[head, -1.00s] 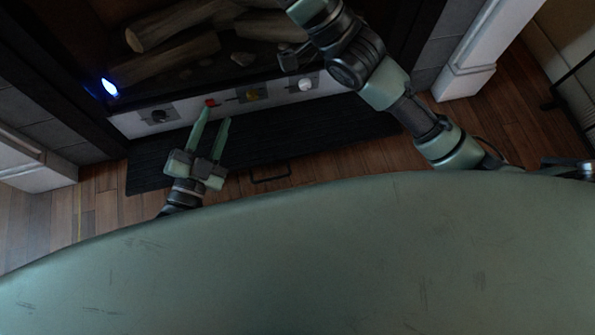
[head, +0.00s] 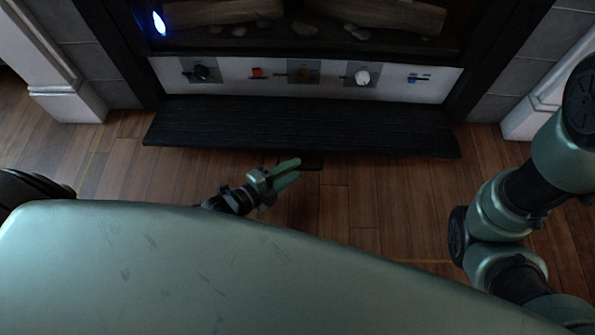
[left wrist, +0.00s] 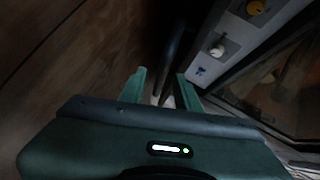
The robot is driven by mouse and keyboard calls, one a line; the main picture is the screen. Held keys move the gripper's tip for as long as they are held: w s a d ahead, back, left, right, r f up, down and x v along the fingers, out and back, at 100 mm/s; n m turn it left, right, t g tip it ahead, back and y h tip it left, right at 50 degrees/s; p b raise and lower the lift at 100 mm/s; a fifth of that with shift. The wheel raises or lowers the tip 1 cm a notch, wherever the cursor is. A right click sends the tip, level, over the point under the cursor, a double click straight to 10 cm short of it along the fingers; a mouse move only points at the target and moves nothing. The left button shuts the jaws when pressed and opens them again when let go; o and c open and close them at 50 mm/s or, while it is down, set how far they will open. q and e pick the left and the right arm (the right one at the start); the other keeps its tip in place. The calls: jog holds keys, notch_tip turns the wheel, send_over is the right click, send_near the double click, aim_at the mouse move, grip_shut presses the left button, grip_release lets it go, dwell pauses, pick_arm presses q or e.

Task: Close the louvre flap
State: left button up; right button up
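The louvre flap (head: 300,127) is a long black slatted panel below the white control strip of the fireplace. It sticks out toward me over the floor. A small dark handle (head: 315,163) shows at its front edge, partly hidden by my left gripper. My left gripper (head: 297,171) is just in front of that edge, with its two green fingers apart. In the left wrist view its fingers (left wrist: 161,90) show a gap, and a dark bar lies at or beyond that gap. I cannot tell whether they touch it. My right gripper is out of view.
The control strip (head: 435,80) carries several knobs and switches. Logs (head: 390,14) and a blue light (head: 158,22) are in the firebox above. White pillars (head: 68,70) stand either side. Wooden floor (head: 375,205) is clear in front. My right arm is at the right.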

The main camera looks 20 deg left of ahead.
pick_arm(q)
jog(key=shift+x, duration=1)
grip_shut()
dwell(0.7)
